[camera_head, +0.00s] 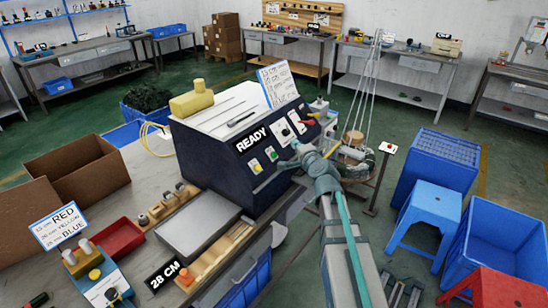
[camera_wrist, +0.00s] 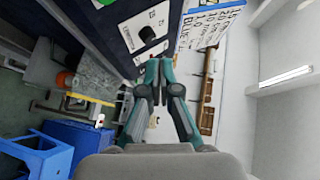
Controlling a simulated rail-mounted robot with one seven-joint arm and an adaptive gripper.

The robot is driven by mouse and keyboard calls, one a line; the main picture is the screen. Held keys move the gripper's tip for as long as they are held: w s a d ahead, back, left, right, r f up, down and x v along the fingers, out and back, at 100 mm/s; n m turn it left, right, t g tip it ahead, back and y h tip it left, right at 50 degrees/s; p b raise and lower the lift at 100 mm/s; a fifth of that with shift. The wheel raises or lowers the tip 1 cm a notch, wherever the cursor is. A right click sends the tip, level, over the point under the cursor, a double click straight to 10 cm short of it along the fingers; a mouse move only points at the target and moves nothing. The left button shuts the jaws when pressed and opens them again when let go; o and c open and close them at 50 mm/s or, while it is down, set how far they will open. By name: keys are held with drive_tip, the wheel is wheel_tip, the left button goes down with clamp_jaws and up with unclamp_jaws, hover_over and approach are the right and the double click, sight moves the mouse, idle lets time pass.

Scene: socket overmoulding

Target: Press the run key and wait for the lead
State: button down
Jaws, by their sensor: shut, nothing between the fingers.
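The dark machine (camera_head: 225,165) stands on the bench, its display (camera_head: 252,139) reading READY. The key labels are too small to read. My gripper (camera_head: 297,146) is shut and empty close to the right part of this front; I cannot tell whether it touches. In the wrist view my gripper (camera_wrist: 154,97) points towards the dark panel (camera_wrist: 125,30), with its fingertips together. A yellow cable (camera_head: 148,132) hangs at the machine's left side; no separate finished lead is distinguishable.
Cardboard boxes (camera_head: 80,165) stand left. Blue crates (camera_head: 436,165) and stools stand right. A post with a red button (camera_head: 388,148) stands behind my arm.

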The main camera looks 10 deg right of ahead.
sight(274, 155)
drive_tip(key=shift+w+d, duration=0.1)
drive_tip(key=shift+f, duration=0.15)
drive_tip(key=w+a+f+b, duration=0.2)
drive_tip(key=w+a+f, duration=0.2)
drive_tip(key=f, duration=0.2)
drive_tip(key=shift+w+a, duration=0.25)
drive_tip(key=shift+a, duration=0.05)
idle(0.3)
idle(1.5)
drive_tip(key=shift+w+a+f+b, duration=0.2)
drive_tip(key=shift+a+f+b, duration=0.05)
drive_tip(key=shift+b, duration=0.05)
